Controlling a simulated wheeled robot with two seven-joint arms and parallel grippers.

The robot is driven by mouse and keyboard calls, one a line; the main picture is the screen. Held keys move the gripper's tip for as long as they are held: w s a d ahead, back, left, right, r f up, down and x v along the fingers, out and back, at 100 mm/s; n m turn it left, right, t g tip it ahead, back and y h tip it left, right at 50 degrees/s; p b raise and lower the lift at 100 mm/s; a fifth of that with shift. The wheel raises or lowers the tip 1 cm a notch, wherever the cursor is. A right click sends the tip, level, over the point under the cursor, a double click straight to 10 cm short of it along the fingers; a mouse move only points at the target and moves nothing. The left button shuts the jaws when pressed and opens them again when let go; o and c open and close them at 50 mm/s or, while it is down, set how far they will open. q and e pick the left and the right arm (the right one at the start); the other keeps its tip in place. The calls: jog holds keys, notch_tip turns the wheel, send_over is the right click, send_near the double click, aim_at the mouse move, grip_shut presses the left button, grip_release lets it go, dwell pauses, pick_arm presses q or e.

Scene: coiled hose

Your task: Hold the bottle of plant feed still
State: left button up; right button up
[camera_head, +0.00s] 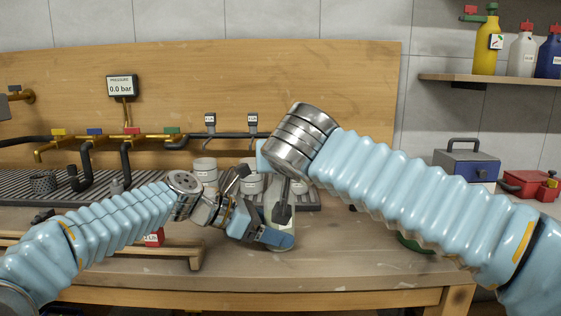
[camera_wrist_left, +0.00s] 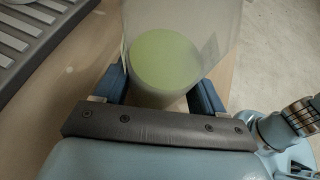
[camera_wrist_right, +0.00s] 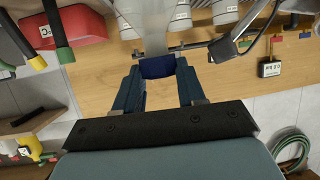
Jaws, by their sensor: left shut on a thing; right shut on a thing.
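The bottle of plant feed (camera_head: 270,208) is translucent and stands at the front middle of the bench, partly hidden by my grippers. In the left wrist view the bottle (camera_wrist_left: 165,60) shows green liquid inside. My left gripper (camera_head: 268,237) is shut around its lower body, with a blue finger on either side. My right gripper (camera_wrist_right: 159,78) is shut on a dark blue piece (camera_wrist_right: 157,66) that looks like the bottle's cap. In the head view my right wrist hides most of that grip.
White jars (camera_head: 205,170) stand behind on a ribbed drain tray (camera_head: 145,187). Pipes with coloured taps (camera_head: 130,131) run along the back board. A blue box (camera_head: 466,167) and a red can (camera_head: 530,184) are at the right. A shelf (camera_head: 500,79) holds several bottles.

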jog(key=m+h, duration=0.2)
jog(key=a+m+h, duration=0.1)
jog(key=h, duration=0.1)
jog(key=shift+w+a+f+m, duration=0.1)
jog(key=shift+a+f+m, duration=0.1)
jog(key=shift+m, duration=0.2)
jog(key=shift+r+m+g+h, duration=0.1)
jog(key=shift+m+g+h, duration=0.3)
jog(key=shift+m+h, duration=0.65)
jog(key=shift+d+h, duration=0.15)
jog(key=shift+h, duration=0.2)
jog(key=o, duration=1.1)
jog(key=shift+d, duration=0.1)
jog(key=c, duration=0.3)
